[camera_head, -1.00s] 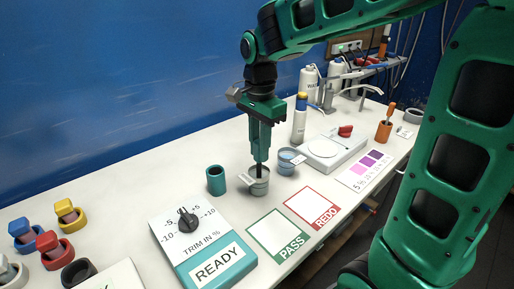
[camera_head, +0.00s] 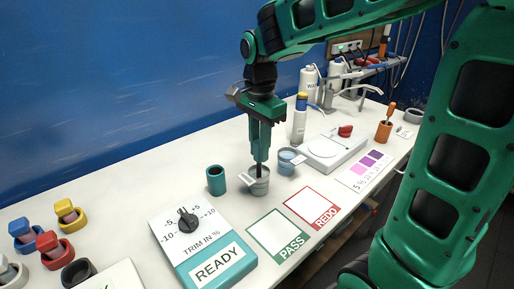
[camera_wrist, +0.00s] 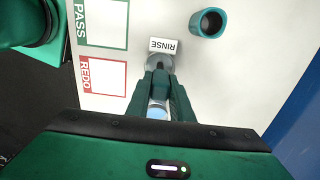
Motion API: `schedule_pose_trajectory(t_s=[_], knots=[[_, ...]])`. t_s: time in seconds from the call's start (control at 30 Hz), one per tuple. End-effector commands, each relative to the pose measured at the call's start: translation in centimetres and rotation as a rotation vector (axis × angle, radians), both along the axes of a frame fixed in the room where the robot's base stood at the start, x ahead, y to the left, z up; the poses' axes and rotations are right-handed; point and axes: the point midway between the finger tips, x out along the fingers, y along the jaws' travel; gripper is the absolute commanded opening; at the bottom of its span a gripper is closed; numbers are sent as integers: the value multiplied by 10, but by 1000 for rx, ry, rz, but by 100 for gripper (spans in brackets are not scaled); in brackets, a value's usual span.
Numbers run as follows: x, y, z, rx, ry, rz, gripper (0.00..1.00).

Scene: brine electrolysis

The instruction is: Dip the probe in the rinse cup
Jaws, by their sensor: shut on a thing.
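The rinse cup (camera_head: 260,188) is a small grey cup on the white bench. Its white RINSE label (camera_wrist: 163,45) reads clearly in the wrist view, where the cup's rim (camera_wrist: 152,61) is partly covered by my fingers. My gripper (camera_head: 260,158) points straight down over this cup and is shut on the probe (camera_head: 259,169). Only a short dark length of the probe shows below the fingertips. It runs down into the cup's mouth; its tip is hidden, and I cannot see how deep it sits. In the wrist view my gripper (camera_wrist: 160,75) hides most of the probe.
A teal cup (camera_head: 216,181) stands close left, and a labelled cup of blue liquid (camera_head: 286,165) close right. A trim dial box (camera_head: 205,240) and the PASS (camera_head: 279,234) and REDO (camera_head: 313,206) squares lie in front. A white balance-like device (camera_head: 335,150) stands further right.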

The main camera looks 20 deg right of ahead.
Motion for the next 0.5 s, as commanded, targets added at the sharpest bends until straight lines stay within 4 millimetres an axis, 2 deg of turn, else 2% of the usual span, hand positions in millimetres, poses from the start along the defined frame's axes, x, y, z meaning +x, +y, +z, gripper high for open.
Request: schedule_pose_trajectory(t_s=[0.33, 0.5], knots=[[0, 0, 1, 0, -1, 0, 0], [1, 0, 13, 1, -2, 0, 0]])
